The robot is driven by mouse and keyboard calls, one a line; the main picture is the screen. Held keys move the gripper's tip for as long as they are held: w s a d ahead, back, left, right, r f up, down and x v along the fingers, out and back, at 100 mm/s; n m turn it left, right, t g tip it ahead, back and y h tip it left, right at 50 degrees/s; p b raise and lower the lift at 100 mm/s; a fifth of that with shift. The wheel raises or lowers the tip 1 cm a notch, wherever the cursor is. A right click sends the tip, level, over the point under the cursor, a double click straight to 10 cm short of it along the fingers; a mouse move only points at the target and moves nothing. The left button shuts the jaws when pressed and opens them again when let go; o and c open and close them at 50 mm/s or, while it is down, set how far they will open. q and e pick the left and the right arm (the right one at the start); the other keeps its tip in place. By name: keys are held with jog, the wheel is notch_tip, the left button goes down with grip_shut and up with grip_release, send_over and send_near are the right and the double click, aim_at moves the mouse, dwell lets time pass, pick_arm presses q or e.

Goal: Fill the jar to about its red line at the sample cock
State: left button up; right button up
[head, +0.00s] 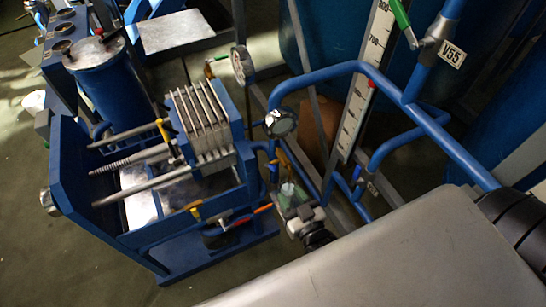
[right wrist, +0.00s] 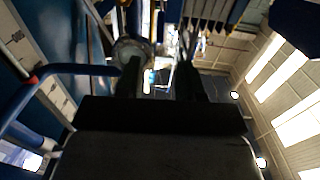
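The jar (head: 289,194) is a small clear, greenish glass at the tips of my right gripper (head: 298,211). It looks roughly upright, and the fingers stand on either side of it. The sample cock appears to be the small fitting with a blue handle (head: 273,172) just above and left of the jar; whether they touch is unclear. In the right wrist view my right gripper (right wrist: 160,72) shows as two dark fingers with a gap, and the jar is hard to make out there. The red line and any liquid level are too small to tell. My left gripper is out of view.
A blue filter press (head: 205,120) with pale plates stands to the left, with an orange-red handle (head: 262,209) close beside the jar. Open floor (head: 22,170) lies far left.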

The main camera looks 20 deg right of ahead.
aim_at(273, 165)
jog(key=w, duration=0.5)
jog(key=w+p, duration=0.1)
jog(key=w, duration=0.4)
jog(key=shift+w+a, duration=0.2)
jog(key=shift+w, duration=0.1)
grip_shut()
